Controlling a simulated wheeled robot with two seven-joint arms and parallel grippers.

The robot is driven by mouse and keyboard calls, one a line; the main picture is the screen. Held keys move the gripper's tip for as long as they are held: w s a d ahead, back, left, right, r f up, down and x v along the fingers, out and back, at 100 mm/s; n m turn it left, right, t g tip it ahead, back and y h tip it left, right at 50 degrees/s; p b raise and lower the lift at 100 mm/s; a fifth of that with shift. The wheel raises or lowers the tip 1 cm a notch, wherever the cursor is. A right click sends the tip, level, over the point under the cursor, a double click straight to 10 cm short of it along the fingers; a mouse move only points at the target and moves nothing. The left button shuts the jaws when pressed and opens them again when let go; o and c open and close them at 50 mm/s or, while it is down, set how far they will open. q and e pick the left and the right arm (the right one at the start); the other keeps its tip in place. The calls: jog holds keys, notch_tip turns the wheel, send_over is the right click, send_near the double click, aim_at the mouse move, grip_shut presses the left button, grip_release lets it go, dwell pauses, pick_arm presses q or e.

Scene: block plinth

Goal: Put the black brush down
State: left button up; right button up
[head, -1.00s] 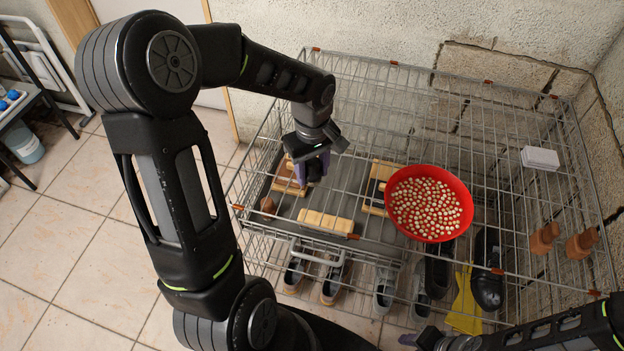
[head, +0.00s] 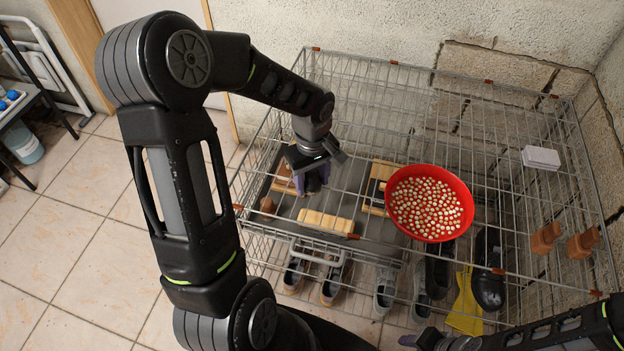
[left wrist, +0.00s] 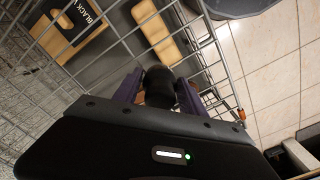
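My left gripper (head: 313,182) hangs over the left part of the wire rack. In the left wrist view, its purple fingers (left wrist: 160,92) are closed on the black brush (left wrist: 160,86), a dark rounded shape between them; its lower part is hidden. A wooden block frame (left wrist: 70,35) marked "BLACK" lies to the left there; in the head view it seems to be the one (head: 378,188) right of my gripper. A plain wooden block (left wrist: 158,35) lies beyond the fingers, and in front of my gripper in the head view (head: 325,221). My right gripper (head: 408,340) barely shows at the bottom edge.
The wire rack (head: 450,105) has thin upright and crossing bars around the blocks. A red bowl (head: 430,236) of round beads stands right of the blocks. Shoes (head: 333,284), a yellow cloth (head: 465,305), a white box (head: 540,157) and brown wooden pieces (head: 545,238) are also there.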

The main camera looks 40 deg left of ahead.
aim_at(312, 171)
pick_arm(q)
jog(key=shift+o, duration=1.4)
notch_tip(312, 171, up, 12)
jog(key=shift+r+p, duration=0.2)
jog(key=shift+p, duration=0.35)
